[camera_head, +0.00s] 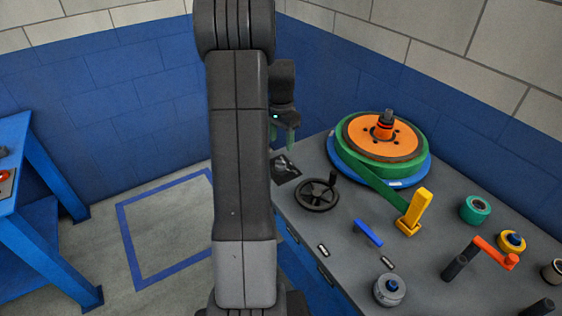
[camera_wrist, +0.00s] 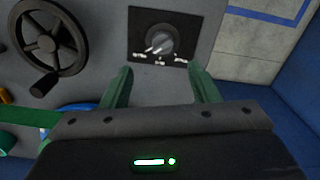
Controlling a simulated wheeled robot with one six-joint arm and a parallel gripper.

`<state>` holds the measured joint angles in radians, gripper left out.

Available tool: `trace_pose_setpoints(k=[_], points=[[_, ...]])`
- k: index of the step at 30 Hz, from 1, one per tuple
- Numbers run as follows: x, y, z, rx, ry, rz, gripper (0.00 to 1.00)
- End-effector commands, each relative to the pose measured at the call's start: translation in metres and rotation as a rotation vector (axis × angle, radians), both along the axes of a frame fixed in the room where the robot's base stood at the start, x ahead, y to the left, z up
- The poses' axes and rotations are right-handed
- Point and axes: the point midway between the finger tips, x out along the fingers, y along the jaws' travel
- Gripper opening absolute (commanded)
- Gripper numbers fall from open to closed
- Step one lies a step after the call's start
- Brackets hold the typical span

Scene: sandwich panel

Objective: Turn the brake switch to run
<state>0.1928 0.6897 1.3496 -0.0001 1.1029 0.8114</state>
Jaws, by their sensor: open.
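The brake switch (camera_wrist: 160,42) is a round grey knob with a light pointer on a dark square plate with white markings. In the wrist view its pointer is turned toward the lower left; the labels are too small to read. In the head view the switch plate (camera_head: 285,168) lies at the far left corner of the grey bench, partly behind my arm. My gripper (camera_wrist: 158,82) is open and empty, its two green fingers apart, with the switch just beyond and between them in the picture. In the head view my gripper (camera_head: 283,136) is above the plate, partly hidden by my arm.
A black handwheel (camera_head: 318,192) stands beside the switch. The grey bench (camera_head: 330,245) also holds a green-banded reel with an orange disc (camera_head: 365,135), a yellow block (camera_head: 414,212), a blue bar (camera_head: 368,233) and an orange crank (camera_head: 492,250). A blue wall is close behind.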

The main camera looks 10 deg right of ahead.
Motion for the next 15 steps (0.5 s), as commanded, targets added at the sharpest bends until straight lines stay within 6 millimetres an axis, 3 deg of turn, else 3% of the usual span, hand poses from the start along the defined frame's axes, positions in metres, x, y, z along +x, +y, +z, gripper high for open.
trace_pose_setpoints(k=[9, 15], points=[[-0.001, 0.0, -0.068, 0.001, 0.004, 0.0, 0.55], [0.0, 0.0, -0.094, 0.0, 0.001, 0.0, 0.55]])
